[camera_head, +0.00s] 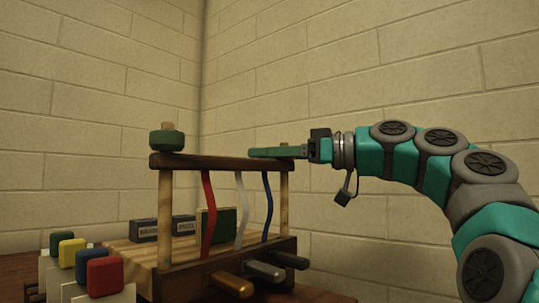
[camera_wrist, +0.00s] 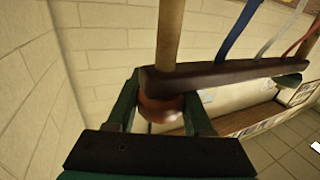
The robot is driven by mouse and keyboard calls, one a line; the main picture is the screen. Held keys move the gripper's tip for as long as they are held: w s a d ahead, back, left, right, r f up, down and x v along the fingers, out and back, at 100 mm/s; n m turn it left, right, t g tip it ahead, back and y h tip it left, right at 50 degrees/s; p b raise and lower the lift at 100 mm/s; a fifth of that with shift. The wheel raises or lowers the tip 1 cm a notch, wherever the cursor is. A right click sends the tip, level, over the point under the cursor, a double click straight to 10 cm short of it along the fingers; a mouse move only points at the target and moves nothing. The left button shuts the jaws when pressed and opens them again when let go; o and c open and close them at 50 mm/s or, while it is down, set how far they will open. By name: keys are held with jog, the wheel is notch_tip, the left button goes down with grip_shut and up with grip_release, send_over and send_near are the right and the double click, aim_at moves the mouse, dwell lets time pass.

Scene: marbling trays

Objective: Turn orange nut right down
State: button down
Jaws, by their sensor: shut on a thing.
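The orange nut (camera_wrist: 160,108) shows in the wrist view between my gripper's fingers, at the end of a wooden post and close against the dark crossbar (camera_wrist: 222,76). Whether it touches the bar all round, I cannot tell. In the head view my gripper (camera_head: 276,152) lies level at the right end of the crossbar (camera_head: 215,163), its green fingers hiding the nut. It is shut on the nut. A green nut (camera_head: 167,140) sits on the left post's top, at the bar's other end; it also shows in the wrist view (camera_wrist: 288,80).
Red (camera_head: 208,215), white (camera_head: 239,210) and blue (camera_head: 267,205) strips hang below the bar. Gold, silver and black handles (camera_head: 265,271) stick out in front. Coloured knobs (camera_head: 103,276) stand front left. Dark labelled boxes (camera_head: 145,229) and a green panel (camera_head: 217,230) are behind. The wall is close behind.

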jog(key=n+g+p, duration=0.2)
jog(key=g+p, duration=0.2)
jog(key=p, duration=0.1)
jog(key=s+n+g+p, duration=0.1)
jog(key=n+g+p, duration=0.2)
jog(key=p, duration=0.3)
jog(key=shift+s+r+n+g, duration=0.2)
jog(key=shift+n+g, duration=0.1)
jog(key=shift+g, duration=0.6)
jog(key=shift+f, duration=0.15)
jog(key=shift+c, duration=1.4)
grip_release()
jog(key=shift+g, duration=0.3)
jog(key=shift+p, duration=0.3)
